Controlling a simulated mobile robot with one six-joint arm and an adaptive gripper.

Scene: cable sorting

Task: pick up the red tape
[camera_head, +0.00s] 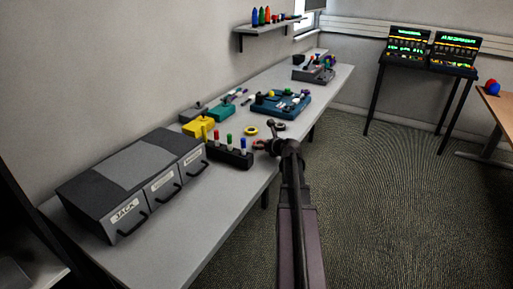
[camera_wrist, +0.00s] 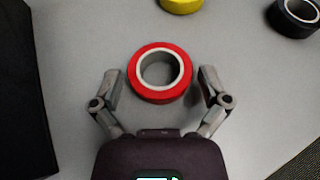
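The red tape (camera_wrist: 159,93) is a ring-shaped roll lying flat on the grey table, in the middle of the wrist view. My gripper (camera_wrist: 161,77) is open, with one finger on each side of the roll. Small gaps show between the fingers and the tape, so they look apart from it. In the head view my gripper (camera_head: 262,146) is over the table's right edge beside the black holder, and a small bit of red shows at its tip.
A yellow tape (camera_head: 251,131) and a black tape (camera_head: 279,126) lie behind the gripper. A black holder (camera_head: 229,156) with coloured upright pieces stands close on the left. A drawer box (camera_head: 130,180) fills the table's near end. Floor lies beyond the right edge.

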